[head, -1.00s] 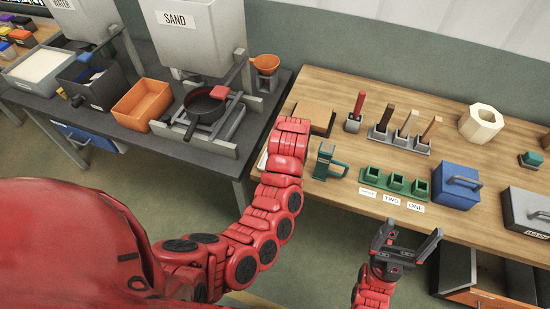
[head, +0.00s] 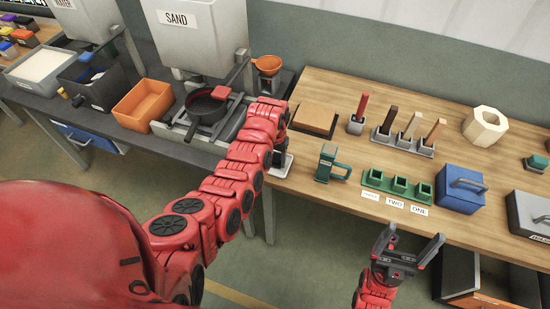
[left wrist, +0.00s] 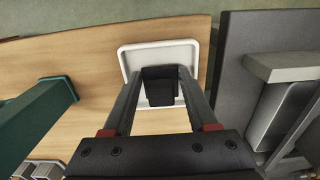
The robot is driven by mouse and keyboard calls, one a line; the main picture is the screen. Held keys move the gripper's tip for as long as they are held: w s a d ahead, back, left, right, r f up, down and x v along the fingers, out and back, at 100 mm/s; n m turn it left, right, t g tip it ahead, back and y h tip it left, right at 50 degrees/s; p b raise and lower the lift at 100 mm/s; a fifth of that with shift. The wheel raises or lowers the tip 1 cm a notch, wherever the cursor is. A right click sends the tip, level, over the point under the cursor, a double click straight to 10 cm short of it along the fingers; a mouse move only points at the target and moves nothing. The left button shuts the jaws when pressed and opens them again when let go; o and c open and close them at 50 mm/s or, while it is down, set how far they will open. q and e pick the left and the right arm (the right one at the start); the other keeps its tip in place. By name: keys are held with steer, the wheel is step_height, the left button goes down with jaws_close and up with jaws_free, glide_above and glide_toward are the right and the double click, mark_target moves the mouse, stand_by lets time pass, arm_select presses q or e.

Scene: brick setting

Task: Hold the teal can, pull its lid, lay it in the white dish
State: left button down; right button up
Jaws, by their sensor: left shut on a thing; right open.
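The teal can (head: 328,163) stands upright on the wooden table, with its handle to the right. Its teal side also fills the left of the left wrist view (left wrist: 35,125). The white dish (head: 287,163) is at the table's left edge, partly hidden by my left arm. My left gripper (head: 279,152) is shut on a dark piece, which looks like the lid (left wrist: 160,88), over the white dish (left wrist: 128,62). I cannot tell whether the piece touches the dish. My right gripper (head: 408,252) is open and empty in front of the table.
Green sockets (head: 398,185) with labels and a blue box (head: 459,187) stand right of the can. A brown block (head: 314,120) and several upright handled tools stand behind it. The dark bench (head: 90,125) with a pan (head: 207,106) is at left. An open drawer is below right.

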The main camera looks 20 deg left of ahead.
arm_select(q)
steer(key=shift+s+f, duration=0.1)
steer(key=shift+f, duration=0.3)
steer(key=shift+f, duration=0.15)
steer(key=shift+c, duration=2.3)
jaws_free()
